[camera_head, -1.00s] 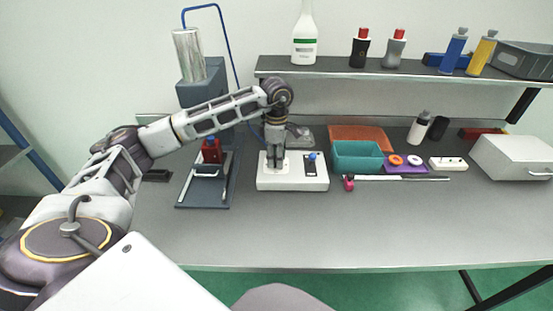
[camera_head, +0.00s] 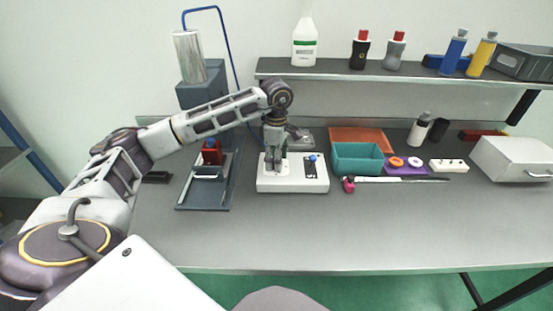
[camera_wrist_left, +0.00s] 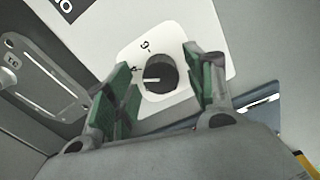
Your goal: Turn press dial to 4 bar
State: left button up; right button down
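The press dial (camera_wrist_left: 160,78) is a dark round knob on a white plate. Its white pointer line points left in the left wrist view, close to the printed 4; a 6 is printed above. The plate is on top of the white control box (camera_head: 305,184) on the bench. My left gripper (camera_wrist_left: 160,70) points down over the box, with its green-padded fingers on either side of the knob. Small gaps show between the pads and the knob. In the head view my left gripper (camera_head: 276,167) hides the dial. My right gripper is not in view.
The blue-grey press (camera_head: 207,197) stands left of the box. A blue button (camera_head: 312,158) and black label are on the box's right part. A teal bin (camera_head: 357,158) and a pink-ended tool (camera_head: 349,185) lie to the right. The front bench is clear.

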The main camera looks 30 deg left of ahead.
pick_arm(q)
notch_tip(320, 180, up, 12)
dwell(1.1)
dwell(0.5)
